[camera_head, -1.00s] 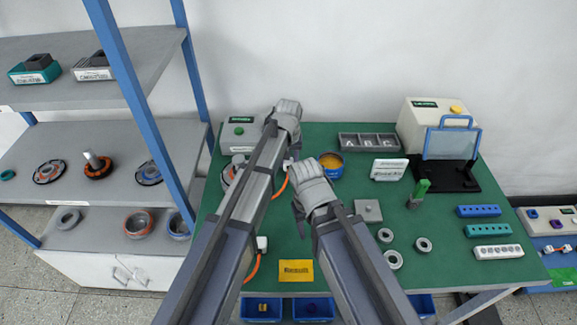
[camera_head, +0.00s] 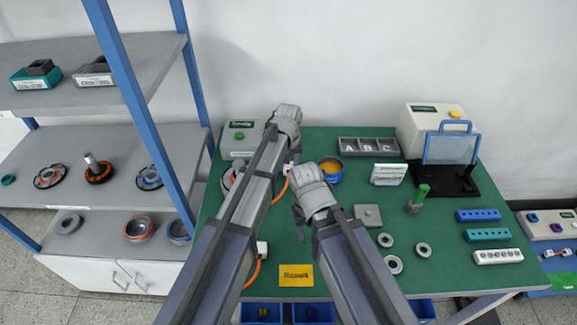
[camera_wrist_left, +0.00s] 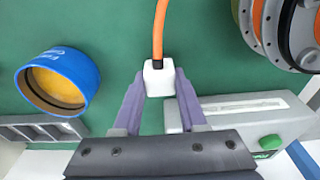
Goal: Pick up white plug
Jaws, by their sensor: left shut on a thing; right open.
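The white plug (camera_wrist_left: 159,78) is a small white block with an orange cable running from its far end, in the left wrist view. My left gripper (camera_wrist_left: 160,90) is shut on it, one purple finger on each side. In the head view my left gripper (camera_head: 291,160) is over the back of the green table, and its arm hides most of the plug. My right gripper (camera_head: 300,222) is open over the middle of the table; its fingers are mostly hidden. A second white block (camera_head: 262,247) with an orange cable lies beside my left arm.
A blue tin with orange contents (camera_head: 331,169) and a box with a green button (camera_head: 239,138) stand near my left gripper. A divided tray (camera_head: 369,146) is behind. Grey rings (camera_head: 393,264) and a yellow card (camera_head: 296,276) lie in front. Shelves (camera_head: 95,160) stand left.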

